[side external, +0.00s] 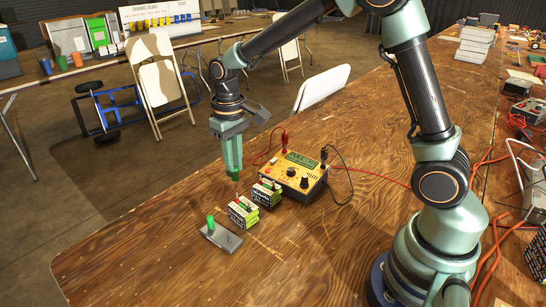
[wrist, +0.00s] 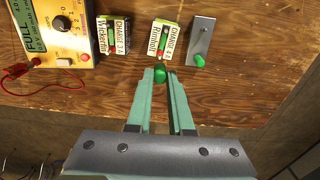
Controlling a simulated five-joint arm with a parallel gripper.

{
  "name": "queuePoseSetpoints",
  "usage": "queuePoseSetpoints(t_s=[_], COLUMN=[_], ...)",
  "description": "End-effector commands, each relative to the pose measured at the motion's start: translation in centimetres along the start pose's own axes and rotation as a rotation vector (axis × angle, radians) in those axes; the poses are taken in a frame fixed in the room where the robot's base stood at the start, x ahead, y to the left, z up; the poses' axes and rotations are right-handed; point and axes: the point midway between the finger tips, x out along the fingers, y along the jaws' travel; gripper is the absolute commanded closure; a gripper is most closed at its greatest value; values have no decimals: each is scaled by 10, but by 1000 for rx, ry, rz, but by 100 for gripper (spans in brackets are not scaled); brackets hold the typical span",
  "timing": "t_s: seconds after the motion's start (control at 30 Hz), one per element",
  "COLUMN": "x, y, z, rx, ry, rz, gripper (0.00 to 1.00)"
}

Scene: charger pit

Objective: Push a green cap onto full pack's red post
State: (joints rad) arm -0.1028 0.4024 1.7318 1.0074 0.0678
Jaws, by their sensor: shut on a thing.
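My gripper (side external: 235,178) is shut on a green cap, which shows between the fingertips in the wrist view (wrist: 159,73). It hangs above the table by two battery packs. The nearer pack (side external: 243,212) and the farther pack (side external: 267,192) have white and green labels. In the wrist view, one pack (wrist: 161,40) is just beyond the held cap, with a small red spot near it; the other pack (wrist: 114,36) is to its left. Another green cap (side external: 210,222) stands on a grey metal plate (side external: 226,240).
A yellow meter (side external: 298,176) with red and black leads stands behind the packs; its display reads "FULL" in the wrist view (wrist: 62,25). The wooden table (side external: 150,255) is clear at front left.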

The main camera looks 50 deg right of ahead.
Motion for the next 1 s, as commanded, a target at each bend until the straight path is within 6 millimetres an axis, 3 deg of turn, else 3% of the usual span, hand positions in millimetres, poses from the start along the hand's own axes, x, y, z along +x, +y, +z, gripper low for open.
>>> queuePoseSetpoints(t_s=[1.0], x=[52], y=[0], z=[1], rx=[0], ry=[-2], rz=[0], gripper=[100])
